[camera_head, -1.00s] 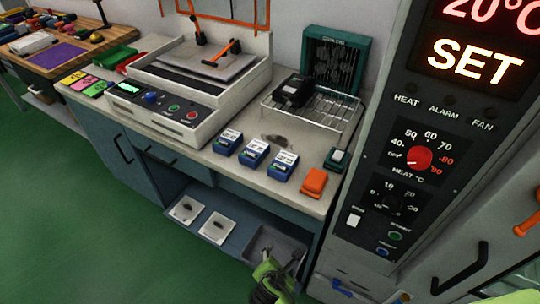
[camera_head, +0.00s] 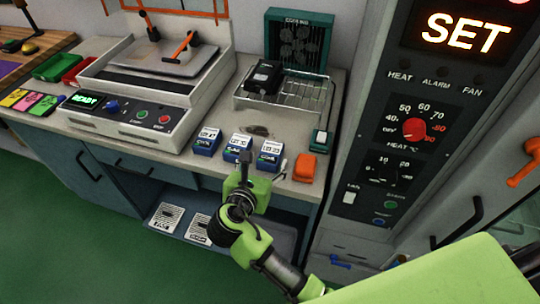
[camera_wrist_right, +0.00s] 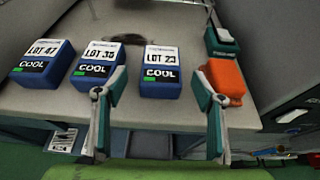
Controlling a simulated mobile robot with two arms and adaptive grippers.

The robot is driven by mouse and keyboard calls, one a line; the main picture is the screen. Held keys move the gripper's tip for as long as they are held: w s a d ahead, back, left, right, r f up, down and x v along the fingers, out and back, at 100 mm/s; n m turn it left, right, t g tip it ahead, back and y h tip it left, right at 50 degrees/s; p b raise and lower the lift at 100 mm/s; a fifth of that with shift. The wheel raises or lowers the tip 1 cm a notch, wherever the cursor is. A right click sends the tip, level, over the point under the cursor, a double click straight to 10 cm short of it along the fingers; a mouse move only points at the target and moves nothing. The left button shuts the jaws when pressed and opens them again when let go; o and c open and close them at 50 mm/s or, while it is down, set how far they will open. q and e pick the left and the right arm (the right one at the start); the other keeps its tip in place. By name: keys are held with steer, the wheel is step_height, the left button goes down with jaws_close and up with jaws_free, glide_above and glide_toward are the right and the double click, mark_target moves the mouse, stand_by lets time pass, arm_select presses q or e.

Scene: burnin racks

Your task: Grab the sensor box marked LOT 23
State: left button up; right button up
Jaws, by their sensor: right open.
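The LOT 23 sensor box (camera_head: 270,151) is blue with a white label and stands at the right end of a row of three boxes on the counter. In the right wrist view the LOT 23 box (camera_wrist_right: 160,80) reads COOL and lies ahead of and between my fingers. My right gripper (camera_head: 265,164) is open and empty at the counter's front, just short of that box. My left gripper is out of view.
The LOT 47 box (camera_wrist_right: 43,63) stands at the row's left end. An orange block (camera_head: 304,167) and a small green-and-white device (camera_head: 319,140) are close on the right. A wire rack (camera_head: 310,100) stands behind, and the tall heat cabinet (camera_head: 385,190) rises at the right.

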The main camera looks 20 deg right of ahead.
mark_target(269, 154)
steer(key=x, duration=0.5)
steer(key=shift+w+d, duration=0.3)
steer(key=c, duration=1.3)
